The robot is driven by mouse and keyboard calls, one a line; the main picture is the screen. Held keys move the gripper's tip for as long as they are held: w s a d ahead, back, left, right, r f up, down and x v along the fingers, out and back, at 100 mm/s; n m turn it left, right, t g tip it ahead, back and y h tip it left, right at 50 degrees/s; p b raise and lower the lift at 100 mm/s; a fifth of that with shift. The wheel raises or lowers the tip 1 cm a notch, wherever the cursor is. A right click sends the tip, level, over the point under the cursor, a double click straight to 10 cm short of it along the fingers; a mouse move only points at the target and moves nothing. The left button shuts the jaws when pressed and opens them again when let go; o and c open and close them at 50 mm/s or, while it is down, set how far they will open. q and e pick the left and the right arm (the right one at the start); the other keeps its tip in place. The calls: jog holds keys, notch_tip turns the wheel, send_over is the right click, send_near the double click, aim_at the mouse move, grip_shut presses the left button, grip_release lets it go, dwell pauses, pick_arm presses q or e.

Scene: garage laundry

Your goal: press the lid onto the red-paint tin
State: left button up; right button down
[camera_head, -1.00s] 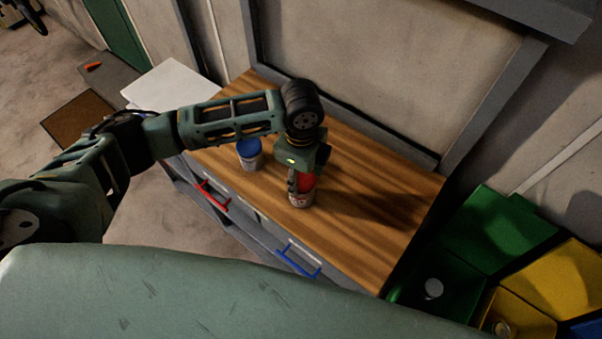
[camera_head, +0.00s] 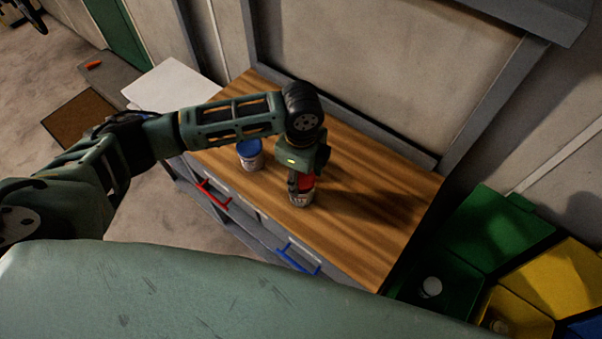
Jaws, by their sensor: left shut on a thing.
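The red-paint tin (camera_head: 299,199) stands upright near the front edge of the wooden worktop (camera_head: 365,235). My left gripper (camera_head: 299,183) points straight down over the tin, at its top. My right gripper is not in view.
A tin with a blue top (camera_head: 250,153) stands on the worktop to the left. Drawers with a red handle (camera_head: 213,196) and a blue handle (camera_head: 298,260) are below. Green (camera_head: 496,228) and yellow (camera_head: 560,280) bins stand at the right. The worktop's right part is clear.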

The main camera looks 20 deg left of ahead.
pick_arm(q)
jog(key=shift+f, duration=0.3)
dwell(0.5)
jog(key=shift+f+p, duration=0.2)
jog(key=shift+p, duration=0.3)
dwell(0.5)
jog(key=o, duration=0.9)
jog(key=o, duration=0.4)
jog(key=shift+o, duration=0.2)
jog(key=shift+r, duration=0.1)
